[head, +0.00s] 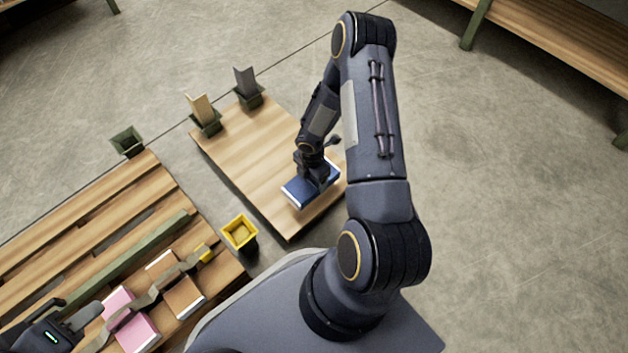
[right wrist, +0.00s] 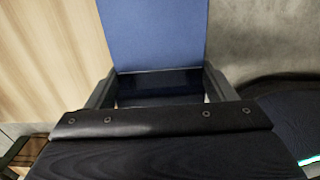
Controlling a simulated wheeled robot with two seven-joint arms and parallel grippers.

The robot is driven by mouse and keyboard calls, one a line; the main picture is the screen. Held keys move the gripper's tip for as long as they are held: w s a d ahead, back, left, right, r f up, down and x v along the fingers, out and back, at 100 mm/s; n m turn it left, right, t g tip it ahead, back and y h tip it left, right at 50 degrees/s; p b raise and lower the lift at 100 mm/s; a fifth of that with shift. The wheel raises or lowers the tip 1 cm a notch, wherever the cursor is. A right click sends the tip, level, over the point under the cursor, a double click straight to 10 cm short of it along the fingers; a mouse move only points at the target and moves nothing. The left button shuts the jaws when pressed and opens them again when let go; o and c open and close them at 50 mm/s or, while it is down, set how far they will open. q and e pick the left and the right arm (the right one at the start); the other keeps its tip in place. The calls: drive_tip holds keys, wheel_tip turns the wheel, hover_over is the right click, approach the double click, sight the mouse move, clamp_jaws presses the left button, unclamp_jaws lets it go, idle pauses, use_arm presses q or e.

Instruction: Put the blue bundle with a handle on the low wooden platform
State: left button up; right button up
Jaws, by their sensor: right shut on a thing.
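The blue bundle (head: 301,193) is at the near right corner of the low wooden platform (head: 245,160). In the head view it looks to lie on the boards or just above them; I cannot tell which. My right gripper (head: 318,174) is over the bundle, shut on it, and hides its handle. In the right wrist view the blue bundle (right wrist: 155,35) fills the top middle, between the fingers, with the platform's wood (right wrist: 50,60) to the left. My left gripper (head: 70,325) is at the lower left, partly cut off by the frame; its jaw state is unclear.
A slatted wooden pallet (head: 150,180) at the left holds a pink bundle (head: 130,320) and a brown bundle (head: 180,295). A yellow-rimmed bin (head: 240,232) stands between pallet and platform. Two dark holders with upright boards (head: 203,112) stand at the platform's far edge. The platform's middle is clear.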

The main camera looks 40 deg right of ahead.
drive_tip(key=d+f, duration=0.1)
drive_tip(key=w+d+f+b, duration=0.1)
drive_tip(key=f, duration=0.1)
drive_tip(key=shift+w, duration=0.15)
drive_tip(key=f, duration=0.1)
drive_tip(key=f+b, duration=0.1)
drive_tip(key=f, duration=0.1)
drive_tip(key=shift+w+d+f+b, duration=0.15)
drive_tip(key=shift+d+f+b, duration=0.1)
drive_tip(key=shift+b, duration=0.15)
drive_tip(key=o, duration=1.2)
drive_tip(key=shift+r, duration=0.1)
